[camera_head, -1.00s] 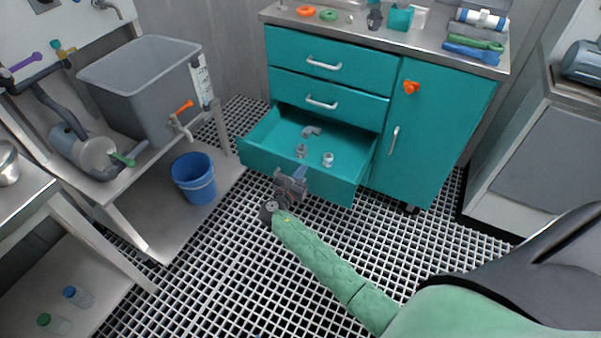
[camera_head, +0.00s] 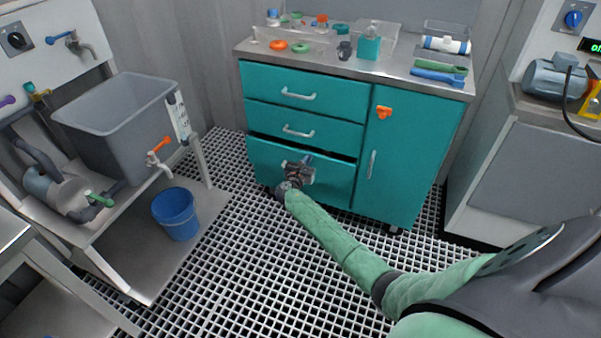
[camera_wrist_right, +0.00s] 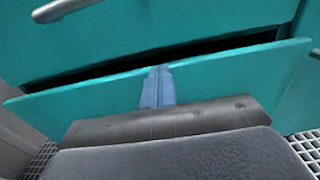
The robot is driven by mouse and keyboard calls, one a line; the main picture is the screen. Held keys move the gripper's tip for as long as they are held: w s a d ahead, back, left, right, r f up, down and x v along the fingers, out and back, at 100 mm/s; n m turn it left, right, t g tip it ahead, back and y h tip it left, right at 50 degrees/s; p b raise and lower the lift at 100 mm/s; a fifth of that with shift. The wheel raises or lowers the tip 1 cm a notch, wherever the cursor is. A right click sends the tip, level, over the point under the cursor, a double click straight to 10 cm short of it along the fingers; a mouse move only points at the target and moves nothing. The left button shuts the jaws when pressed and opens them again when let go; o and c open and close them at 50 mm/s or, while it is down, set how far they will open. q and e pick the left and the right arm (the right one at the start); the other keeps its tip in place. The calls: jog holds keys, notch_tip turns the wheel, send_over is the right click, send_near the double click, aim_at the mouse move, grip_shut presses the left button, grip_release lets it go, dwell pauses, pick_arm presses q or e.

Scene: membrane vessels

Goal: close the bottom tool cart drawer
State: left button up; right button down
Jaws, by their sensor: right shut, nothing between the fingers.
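The teal tool cart (camera_head: 408,150) stands against the back wall. Its bottom drawer (camera_head: 335,181) is nearly shut, with a dark gap along its top edge. In the right wrist view the drawer front (camera_wrist_right: 225,85) stands slightly out from the cart body, and the gap shows above it. My right gripper (camera_head: 303,167) is shut and empty, with its tips at the drawer front; its blue fingers (camera_wrist_right: 158,88) also show in the right wrist view, at the front's upper edge. The bottom drawer's handle is hidden behind the gripper. My left gripper is not in view.
Two upper drawers (camera_head: 304,93) are shut. The cart's right door (camera_head: 420,110) is closed. A blue bucket (camera_head: 176,213) and a grey tank (camera_head: 115,125) stand to the left. A grey cabinet (camera_head: 530,180) stands right. The grating floor (camera_head: 260,270) is clear before the cart.

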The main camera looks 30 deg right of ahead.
jog(key=x, duration=0.3)
jog(key=shift+w+d, duration=0.25)
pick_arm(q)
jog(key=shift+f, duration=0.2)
pick_arm(e)
jog(key=shift+w+d+r, duration=0.1)
jog(key=shift+d+r, duration=0.1)
jog(key=shift+r, duration=0.05)
